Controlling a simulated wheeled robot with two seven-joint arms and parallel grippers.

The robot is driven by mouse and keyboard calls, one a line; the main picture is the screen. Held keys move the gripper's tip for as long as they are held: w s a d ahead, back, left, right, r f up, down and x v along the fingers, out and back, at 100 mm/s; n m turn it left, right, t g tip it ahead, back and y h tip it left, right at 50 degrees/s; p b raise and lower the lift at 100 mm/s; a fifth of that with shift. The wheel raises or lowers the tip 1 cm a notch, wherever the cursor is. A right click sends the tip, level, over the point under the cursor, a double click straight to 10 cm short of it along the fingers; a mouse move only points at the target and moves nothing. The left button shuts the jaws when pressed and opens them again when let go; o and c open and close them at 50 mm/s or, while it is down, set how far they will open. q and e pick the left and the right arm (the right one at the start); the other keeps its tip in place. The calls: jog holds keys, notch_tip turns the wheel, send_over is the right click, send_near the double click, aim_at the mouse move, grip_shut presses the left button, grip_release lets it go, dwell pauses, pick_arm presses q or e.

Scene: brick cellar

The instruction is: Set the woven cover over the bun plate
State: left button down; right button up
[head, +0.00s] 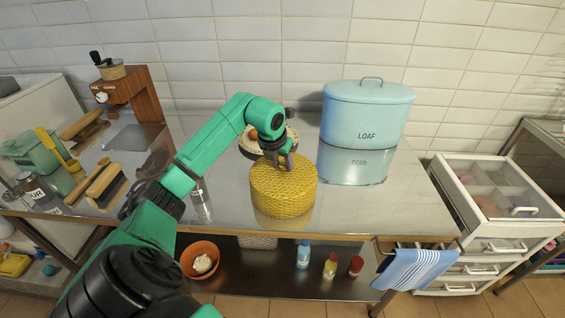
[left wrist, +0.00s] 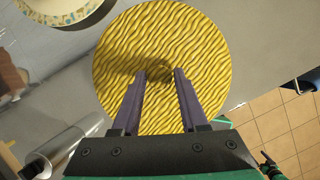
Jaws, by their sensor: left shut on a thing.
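The woven cover (head: 283,190) is a round yellow lid on the steel counter, right of the bun plate and nearer to me. In the left wrist view the cover (left wrist: 205,70) fills the middle, upright as far as I can tell. My left gripper (head: 284,165) is over its top, and its fingers (left wrist: 160,75) are shut on the small knob at the centre. I cannot tell whether its bottom edge touches the counter. The bun plate (head: 246,149), partly hidden behind my arm, has a patterned rim (left wrist: 62,18) and a brownish bun. My right gripper is not in view.
A blue LOAF bin (head: 367,120) stands back right of the cover. A metal cylinder (head: 201,200) stands left of it, near the front edge. Brushes (head: 104,182) and a coffee grinder (head: 125,85) are farther left. The counter's front right is clear.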

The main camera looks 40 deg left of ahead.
pick_arm(q)
jog(key=shift+f, duration=0.1)
jog(key=shift+c, duration=1.8)
grip_release()
jog(key=b+v, duration=0.1)
jog(key=v, duration=1.3)
jog(key=shift+r+b, duration=0.3)
